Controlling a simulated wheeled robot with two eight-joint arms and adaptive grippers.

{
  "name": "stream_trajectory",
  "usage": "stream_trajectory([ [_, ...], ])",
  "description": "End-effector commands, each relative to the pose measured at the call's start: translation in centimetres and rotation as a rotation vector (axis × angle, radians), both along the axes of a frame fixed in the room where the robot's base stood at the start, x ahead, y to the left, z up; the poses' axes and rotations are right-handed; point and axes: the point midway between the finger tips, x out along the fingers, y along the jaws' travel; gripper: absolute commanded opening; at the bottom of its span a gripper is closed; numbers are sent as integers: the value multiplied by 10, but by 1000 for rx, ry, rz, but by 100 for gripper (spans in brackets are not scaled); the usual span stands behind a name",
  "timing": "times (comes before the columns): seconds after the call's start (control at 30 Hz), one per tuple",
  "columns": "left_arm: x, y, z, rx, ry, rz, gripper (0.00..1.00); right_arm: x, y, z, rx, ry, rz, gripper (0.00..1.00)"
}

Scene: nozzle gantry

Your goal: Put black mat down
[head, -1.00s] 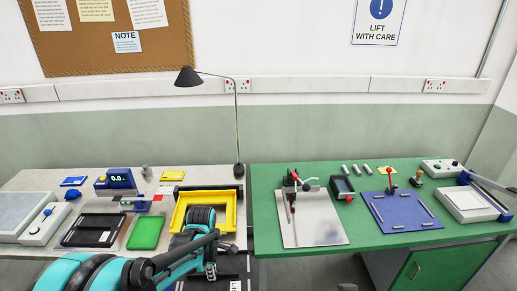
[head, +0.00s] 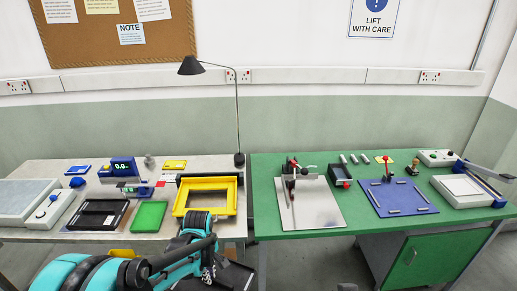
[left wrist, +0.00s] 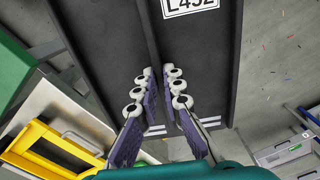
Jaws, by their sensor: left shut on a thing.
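My left gripper (head: 208,268) reaches down in front of the grey bench's front edge in the head view. In the left wrist view its fingers (left wrist: 160,75) are shut on a thin raised ridge of a large dark panel, which appears to be the black mat (left wrist: 100,40). A white label reading L432 shows near its top, and white stripes cross it lower down. In the head view the mat (head: 238,276) shows only partly, below bench height, partly hidden by the gripper. Whether it touches the floor cannot be told. My right gripper is not in view.
The grey bench (head: 60,236) holds a yellow frame (head: 182,200), a green pad (head: 149,216) and a black tray (head: 98,213). The green bench (head: 265,190) on the right holds a metal plate (head: 313,208) and a blue board (head: 399,198). Grey floor (left wrist: 265,90) shows beside the mat.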

Motion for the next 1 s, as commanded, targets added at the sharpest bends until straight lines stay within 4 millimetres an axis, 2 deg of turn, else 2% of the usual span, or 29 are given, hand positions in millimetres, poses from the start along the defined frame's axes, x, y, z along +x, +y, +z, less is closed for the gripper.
stream_trajectory([
  [0.03,-1,1,-12,0,0,-55,0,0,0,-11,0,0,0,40],
  [0.17,-6,5,-36,1,0,-270,0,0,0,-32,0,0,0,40],
  [0.3,-13,11,-69,1,0,-579,0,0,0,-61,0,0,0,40],
  [0.5,-22,17,-102,2,0,-952,0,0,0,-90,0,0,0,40],
  [0.7,-27,20,-116,2,0,-1145,0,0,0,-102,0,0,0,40],
  [1.0,-27,20,-116,2,0,-1183,0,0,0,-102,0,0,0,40],
])
